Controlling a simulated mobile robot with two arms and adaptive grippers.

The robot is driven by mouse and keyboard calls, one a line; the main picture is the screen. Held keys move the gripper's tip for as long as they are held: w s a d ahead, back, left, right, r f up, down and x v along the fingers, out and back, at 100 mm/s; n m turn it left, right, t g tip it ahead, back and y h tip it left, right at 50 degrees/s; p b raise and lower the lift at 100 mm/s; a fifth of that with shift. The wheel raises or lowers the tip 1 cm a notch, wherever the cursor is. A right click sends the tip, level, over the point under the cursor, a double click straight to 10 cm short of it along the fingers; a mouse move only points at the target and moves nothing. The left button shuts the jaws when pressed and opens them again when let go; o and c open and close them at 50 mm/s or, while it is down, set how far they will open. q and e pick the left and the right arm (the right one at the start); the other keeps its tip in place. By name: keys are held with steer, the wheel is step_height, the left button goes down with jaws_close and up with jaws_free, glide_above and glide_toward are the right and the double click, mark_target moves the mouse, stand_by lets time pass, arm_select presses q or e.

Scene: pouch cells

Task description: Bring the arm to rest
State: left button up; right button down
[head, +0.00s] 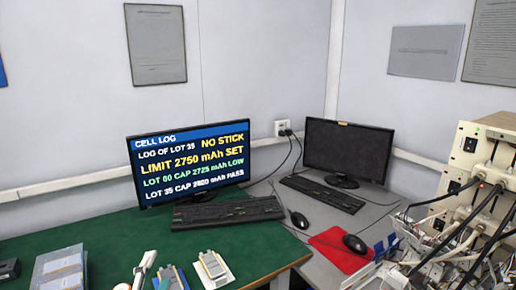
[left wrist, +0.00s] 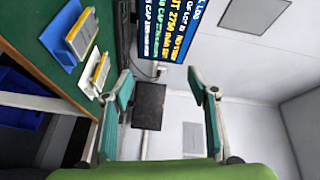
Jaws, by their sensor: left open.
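My left gripper (head: 141,272) shows only in part at the bottom edge of the head view. In the left wrist view the left gripper (left wrist: 160,90) has its two teal-padded fingers wide apart with nothing between them. A pouch cell in a blue holder (head: 171,278) lies on the green bench top just right of the gripper. Another cell in a white holder (head: 213,268) lies further right. Both show in the left wrist view, the blue holder (left wrist: 57,43) and the white holder (left wrist: 90,87), to the left of the fingers. My right gripper is out of view.
A lit monitor (head: 190,163) shows a cell log, with a keyboard (head: 227,212) before it. A dark monitor (head: 347,150) stands right of it. Racked instruments with tangled cables (head: 490,195) crowd the right. A grey box (head: 60,271) sits at front left. Green bench top between is clear.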

arm_select(q)
steer(key=s+a+f+n+g, duration=0.1)
steer(key=s+f+n+g, duration=0.35)
steer(key=f, duration=0.35)
steer(key=s+a+f+n+g, duration=0.1)
steer(key=s+f+n+g, duration=0.25)
steer(key=s+f, duration=0.35)
steer(key=s+d+f+n+g+h, duration=0.1)
steer(key=s+d+f+n+g, duration=0.15)
steer(key=s+f, duration=0.35)
steer(key=s+d+f+n+g, duration=0.2)
steer(key=s+f+g, duration=0.2)
steer(key=s, duration=0.5)
step_height(320, 180, down, 26)
steer(key=s+g, duration=0.1)
steer(key=s, duration=0.1)
steer(key=s+a+f, duration=0.1)
steer(key=s+f, duration=0.6)
steer(key=s, duration=0.1)
steer(key=s+a+f+g, duration=0.1)
steer(key=s+a+f, duration=0.1)
steer(key=s+f, duration=0.6)
steer(key=shift+s+a+f+p, duration=0.15)
steer(key=shift+s+a+p, duration=0.1)
steer(key=shift+p, duration=0.2)
